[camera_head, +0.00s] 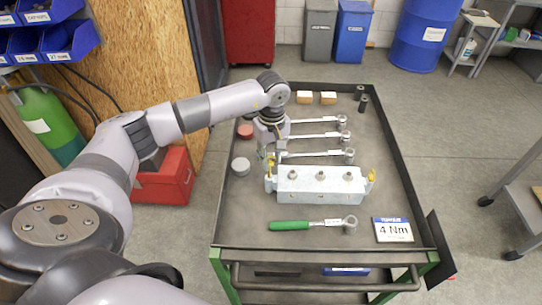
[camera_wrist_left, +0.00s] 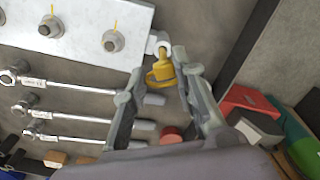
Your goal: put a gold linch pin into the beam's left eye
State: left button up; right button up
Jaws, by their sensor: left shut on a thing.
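The pale metal beam (camera_head: 322,196) lies across the cart top, with several bolts on its upper face. It also shows in the wrist view (camera_wrist_left: 75,45). My left gripper (camera_wrist_left: 160,64) is shut on a gold linch pin (camera_wrist_left: 162,72), which sits between the fingertips at the beam's left end. The left eye (camera_wrist_left: 157,41) shows as a pale lug right by the pin's end; I cannot tell whether the pin is inside it. In the head view my left gripper (camera_head: 269,160) hangs over that end. Another gold pin (camera_head: 371,176) is at the beam's right end. My right gripper is not seen.
Several torque wrenches (camera_head: 315,135) lie behind the beam. A green-handled wrench (camera_head: 290,225) and a "4 Nm" card (camera_head: 393,230) lie in front. A red cap (camera_head: 245,131) and a grey disc (camera_head: 240,165) are at left. The cart's raised rim (camera_head: 400,150) surrounds everything.

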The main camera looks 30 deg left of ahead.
pick_arm(q)
jog(key=shift+f+b, duration=2.1)
jog(key=shift+f, duration=0.45)
jog(key=o, duration=1.1)
notch_tip(320, 180, up, 12)
jog(key=shift+w+r, duration=0.1)
